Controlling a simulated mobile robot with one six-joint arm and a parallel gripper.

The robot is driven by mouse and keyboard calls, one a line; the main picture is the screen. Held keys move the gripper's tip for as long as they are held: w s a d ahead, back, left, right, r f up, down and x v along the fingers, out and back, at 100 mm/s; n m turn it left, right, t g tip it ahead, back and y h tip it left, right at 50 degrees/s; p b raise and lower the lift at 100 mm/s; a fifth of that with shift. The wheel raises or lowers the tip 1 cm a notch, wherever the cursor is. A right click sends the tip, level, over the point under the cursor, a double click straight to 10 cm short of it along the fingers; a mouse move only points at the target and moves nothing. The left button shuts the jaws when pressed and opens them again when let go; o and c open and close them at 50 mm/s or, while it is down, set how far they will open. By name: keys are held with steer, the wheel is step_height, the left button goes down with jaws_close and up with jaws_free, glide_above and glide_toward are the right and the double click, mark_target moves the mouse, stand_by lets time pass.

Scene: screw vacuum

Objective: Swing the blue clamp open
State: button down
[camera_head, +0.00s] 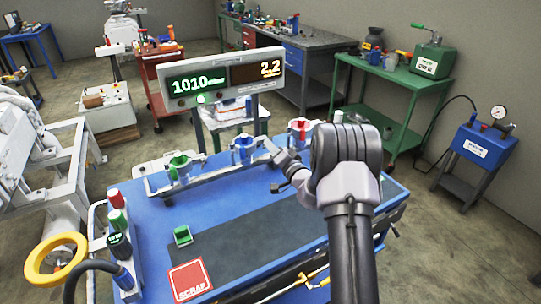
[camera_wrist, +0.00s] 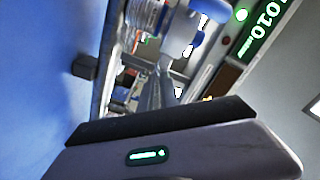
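The blue clamp (camera_head: 243,146) sits on a rail along the back of the blue workbench, between a green clamp (camera_head: 179,166) and a red clamp (camera_head: 300,127). My gripper (camera_head: 276,166) is just right of the blue clamp and points left toward it, seemingly apart from it. In the wrist view blue parts (camera_wrist: 211,10) near the top, beside pale metal pieces, look like this clamp. Whether the clamp is open or closed is too small to tell. My finger opening is not clear in either view.
A display (camera_head: 228,79) reading 1010 and 2.2 stands behind the rail. A green block (camera_head: 182,235) and a red scrap pad (camera_head: 190,280) lie on the bench (camera_head: 150,213). A control stand with coloured buttons (camera_head: 118,222) is at the left. The bench's middle is clear.

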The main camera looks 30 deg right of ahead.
steer(key=shift+f+n+b, duration=0.1)
steer(key=shift+n+b, duration=0.7)
steer(key=shift+b, duration=0.25)
